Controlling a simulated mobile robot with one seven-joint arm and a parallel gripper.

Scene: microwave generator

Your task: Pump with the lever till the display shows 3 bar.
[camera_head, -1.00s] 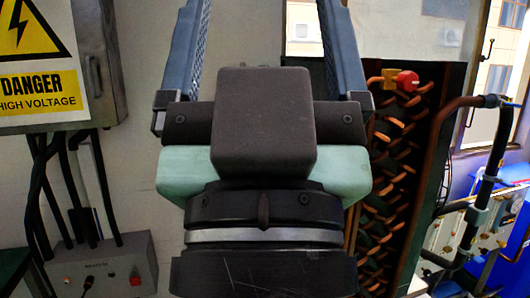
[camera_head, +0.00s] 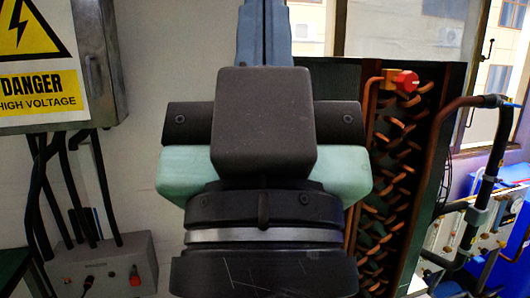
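My gripper (camera_head: 264,22) fills the middle of the camera view, seen from behind and pointing up the picture. Its two blue-grey fingers lie together, side by side, above the dark housing. The fingertips run up to the top edge of the picture. I see nothing held between the visible parts of the fingers. I cannot make out the lever or a display reading bar in this view. The gripper and its wrist hide what lies behind them.
A grey cabinet with a danger sign (camera_head: 38,45) hangs at the left, with cables to a grey box (camera_head: 103,270) below. Copper coils (camera_head: 388,190) stand right of my gripper, with a red-knobbed valve (camera_head: 404,81). Pipes (camera_head: 487,180) and a panel with dials (camera_head: 490,238) are at the far right.

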